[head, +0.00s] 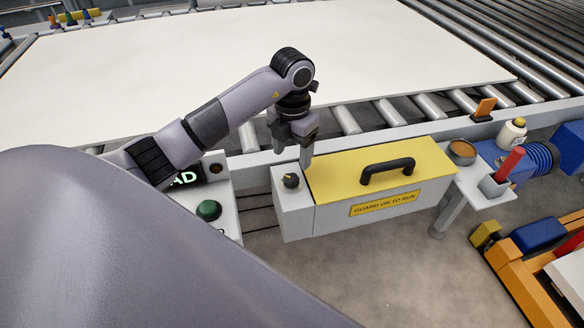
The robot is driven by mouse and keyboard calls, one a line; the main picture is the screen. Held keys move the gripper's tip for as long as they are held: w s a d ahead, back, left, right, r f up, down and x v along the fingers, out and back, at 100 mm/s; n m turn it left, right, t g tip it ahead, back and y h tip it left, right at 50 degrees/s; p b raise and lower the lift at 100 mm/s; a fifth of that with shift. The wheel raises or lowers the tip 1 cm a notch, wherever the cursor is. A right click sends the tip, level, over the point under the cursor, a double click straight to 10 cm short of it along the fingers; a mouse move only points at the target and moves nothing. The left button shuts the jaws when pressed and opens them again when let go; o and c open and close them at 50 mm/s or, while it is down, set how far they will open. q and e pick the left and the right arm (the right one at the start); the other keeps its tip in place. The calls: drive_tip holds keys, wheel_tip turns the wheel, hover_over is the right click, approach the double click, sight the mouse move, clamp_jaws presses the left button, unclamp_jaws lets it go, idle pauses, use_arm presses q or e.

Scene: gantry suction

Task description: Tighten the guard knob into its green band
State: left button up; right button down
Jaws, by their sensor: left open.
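The guard knob (291,181) is a small black knob on top of a light grey box (295,213) at the left end of the guard. The guard (332,182) has a yellow top, a black handle and a "GUARD ON TO RUN" label. My left gripper (306,160) points down just above and to the right of the knob, close to the yellow top, apart from the knob and empty. Its jaws are open. The green band cannot be made out at this size. My right gripper is not in view.
A green button (208,210) is on a panel left of the box. A large white sheet (200,80) lies on rollers behind. To the right, a small shelf (482,190) carries a red-handled item (509,165), a copper cup (462,152) and a white bottle (511,134).

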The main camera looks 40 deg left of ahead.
sight(292, 176)
use_arm(q)
drive_tip(key=shift+f, duration=3.55)
drive_tip(key=c, duration=1.1)
drive_tip(key=shift+o, duration=0.2)
